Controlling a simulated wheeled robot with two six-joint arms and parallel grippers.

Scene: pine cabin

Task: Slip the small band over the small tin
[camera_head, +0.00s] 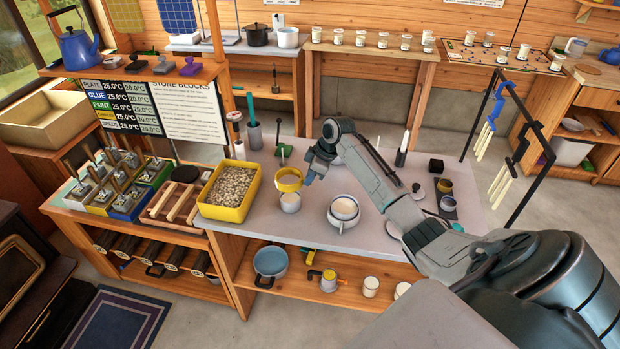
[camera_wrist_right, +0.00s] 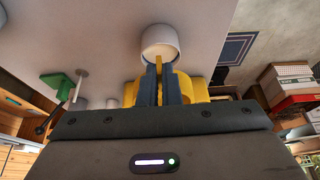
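The small band is a yellow ring (camera_head: 289,183); in the right wrist view it shows as yellow (camera_wrist_right: 196,88) around my fingers. My right gripper (camera_head: 307,179) reaches in from the right, and its blue fingers (camera_wrist_right: 166,84) are closed on the band's wall. The small tin, a plain white cylinder (camera_head: 290,203), stands on the grey table just below the band in the head view. It also shows beyond the fingertips in the right wrist view (camera_wrist_right: 160,40). I cannot tell whether band and tin touch. My left gripper is out of view.
A yellow tray of pellets (camera_head: 226,213) stands to the left. A white cup in a pale bowl (camera_head: 343,211) is close on the right. A dark mat (camera_head: 437,208) with small round parts lies farther right. The tabletop (camera_head: 310,233) in front is clear.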

